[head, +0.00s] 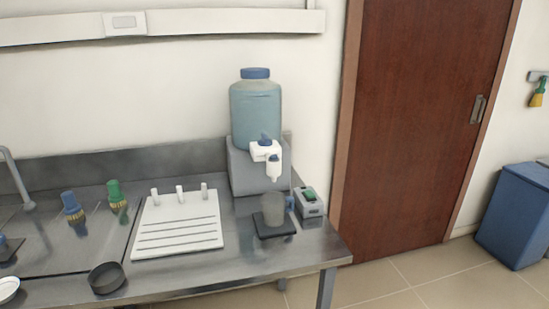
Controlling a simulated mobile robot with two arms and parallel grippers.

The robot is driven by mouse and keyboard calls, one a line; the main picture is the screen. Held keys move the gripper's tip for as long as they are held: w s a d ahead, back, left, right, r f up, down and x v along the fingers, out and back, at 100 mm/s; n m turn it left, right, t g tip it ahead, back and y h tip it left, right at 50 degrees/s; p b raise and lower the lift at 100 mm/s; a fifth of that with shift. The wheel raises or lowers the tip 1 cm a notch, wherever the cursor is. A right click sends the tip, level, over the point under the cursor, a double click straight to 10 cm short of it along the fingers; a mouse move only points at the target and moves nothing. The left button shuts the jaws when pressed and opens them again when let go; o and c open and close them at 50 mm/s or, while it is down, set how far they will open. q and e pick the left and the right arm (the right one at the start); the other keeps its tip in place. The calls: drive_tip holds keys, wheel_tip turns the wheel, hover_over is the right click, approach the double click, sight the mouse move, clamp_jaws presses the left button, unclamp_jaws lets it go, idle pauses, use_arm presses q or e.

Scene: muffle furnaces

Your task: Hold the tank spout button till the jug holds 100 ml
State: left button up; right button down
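The tank (256,113) is a translucent bluish container with a dark blue cap, standing on a grey block (240,172) at the back right of the steel counter. Its white spout (273,168) has a blue button (266,139) on top and points down at the front. The jug (273,207) is a clear grey vessel with a blue handle (289,203). It stands upright on a dark square pad (275,228), below the spout. The level in the jug is too small to read. Neither of my grippers shows in the head view.
A white drying rack (180,233) lies left of the jug. Blue and green brushes stand near the sink tap. A black dish (106,278) sits at the front.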

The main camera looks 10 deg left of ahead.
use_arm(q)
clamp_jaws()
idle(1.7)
